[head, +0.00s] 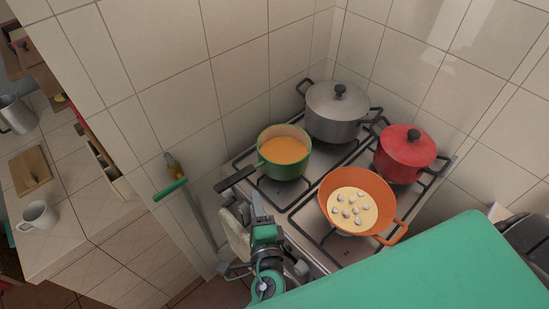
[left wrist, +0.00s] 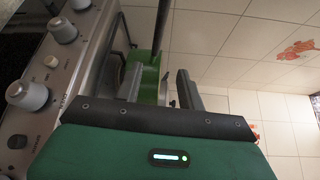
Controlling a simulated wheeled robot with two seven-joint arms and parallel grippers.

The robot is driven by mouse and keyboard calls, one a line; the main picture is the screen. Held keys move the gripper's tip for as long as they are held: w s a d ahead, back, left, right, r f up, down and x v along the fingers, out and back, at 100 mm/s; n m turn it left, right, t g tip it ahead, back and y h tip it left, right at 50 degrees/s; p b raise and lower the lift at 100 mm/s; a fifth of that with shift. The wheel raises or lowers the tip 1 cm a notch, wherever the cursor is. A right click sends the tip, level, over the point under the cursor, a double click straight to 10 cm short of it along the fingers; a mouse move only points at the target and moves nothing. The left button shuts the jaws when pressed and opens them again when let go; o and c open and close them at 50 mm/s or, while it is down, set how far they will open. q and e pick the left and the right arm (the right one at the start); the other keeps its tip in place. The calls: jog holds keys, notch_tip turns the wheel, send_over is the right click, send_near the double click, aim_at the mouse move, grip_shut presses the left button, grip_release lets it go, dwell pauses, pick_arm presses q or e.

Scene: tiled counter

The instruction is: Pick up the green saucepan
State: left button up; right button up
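The dark handle (left wrist: 162,28) runs upward there. Nothing is seen held between the fingers. My right gripper is not in view.
The gas stove (head: 299,190) also holds a grey lidded pot (head: 336,112), a red lidded pot (head: 405,158) and an orange pan (head: 371,186) close by. Tiled walls stand behind and left. Stove knobs (left wrist: 27,94) are close in the left wrist view. A counter with a mug (head: 38,216) is left.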

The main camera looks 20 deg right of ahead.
aim_at(247, 177)
pick_arm(q)
jog(key=w, duration=0.2)
jog(key=w+p, duration=0.1)
jog(key=w, duration=0.2)
jog(key=w+d+p, duration=0.1)
jog(key=w, duration=0.1)
jog(key=shift+w+f, duration=0.2)
jog(key=shift+f, duration=0.05)
jog(key=shift+w, duration=0.2)
jog(key=shift+w+p, duration=0.45)
jog(key=shift+p, duration=0.25)
jog(key=w+p, duration=0.1)
jog(key=w, duration=0.1)
jog(key=w+f+p, duration=0.1)
jog(key=w, duration=0.1)
jog(key=shift+d, duration=0.1)
jog(key=shift+w, duration=0.2)
jog(key=shift+c, duration=0.2)
grip_shut()
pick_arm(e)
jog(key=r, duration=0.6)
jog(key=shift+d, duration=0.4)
pick_arm(q)
jog(key=shift+f, duration=0.1)
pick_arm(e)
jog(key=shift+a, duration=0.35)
